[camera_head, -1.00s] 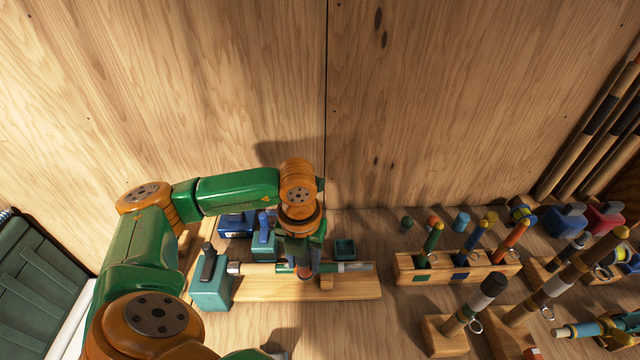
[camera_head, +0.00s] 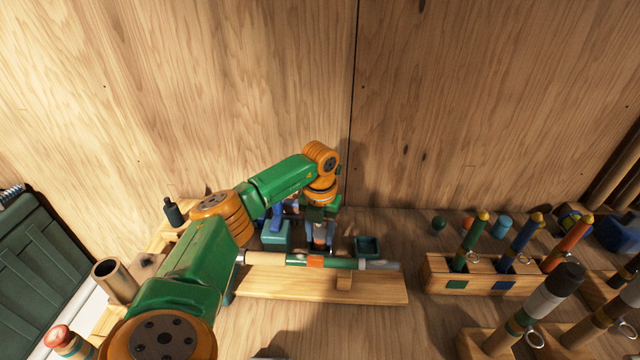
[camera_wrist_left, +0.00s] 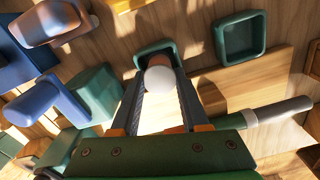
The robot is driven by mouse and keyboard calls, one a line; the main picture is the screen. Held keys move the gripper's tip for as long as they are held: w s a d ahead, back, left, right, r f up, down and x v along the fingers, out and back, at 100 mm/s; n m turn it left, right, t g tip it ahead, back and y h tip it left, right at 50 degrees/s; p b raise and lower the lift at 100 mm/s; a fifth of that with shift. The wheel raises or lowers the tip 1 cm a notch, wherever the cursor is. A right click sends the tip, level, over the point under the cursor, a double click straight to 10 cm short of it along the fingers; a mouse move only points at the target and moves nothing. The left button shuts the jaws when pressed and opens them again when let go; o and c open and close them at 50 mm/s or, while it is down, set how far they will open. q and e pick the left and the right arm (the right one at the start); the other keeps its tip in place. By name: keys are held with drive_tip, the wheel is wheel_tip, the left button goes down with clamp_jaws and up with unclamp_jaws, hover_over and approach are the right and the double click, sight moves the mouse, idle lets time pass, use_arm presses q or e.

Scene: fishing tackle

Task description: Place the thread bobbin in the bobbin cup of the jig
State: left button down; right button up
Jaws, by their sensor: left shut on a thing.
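My left gripper (camera_head: 320,243) is shut on the thread bobbin, pointing down just behind the jig's rod. In the left wrist view the bobbin (camera_wrist_left: 159,80) shows a round white end and some brown between the fingers. The jig has a pale wooden base (camera_head: 310,287) with a green, orange and grey rod (camera_head: 318,261) lying across it. A square teal cup (camera_wrist_left: 153,47) is partly hidden behind the bobbin and fingertips in the wrist view. I cannot tell whether the bobbin touches it. My right gripper is not in view.
A second square teal cup (camera_head: 367,246) stands empty right of the gripper. A teal block (camera_head: 276,236) stands close on the left. A wooden rack (camera_head: 500,276) with several handles is at the right. The wooden wall rises behind.

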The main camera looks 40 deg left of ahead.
sight(320, 234)
use_arm(q)
drive_tip(key=shift+r, duration=0.1)
drive_tip(key=shift+c, duration=2)
unclamp_jaws()
wheel_tip(320, 234, up, 12)
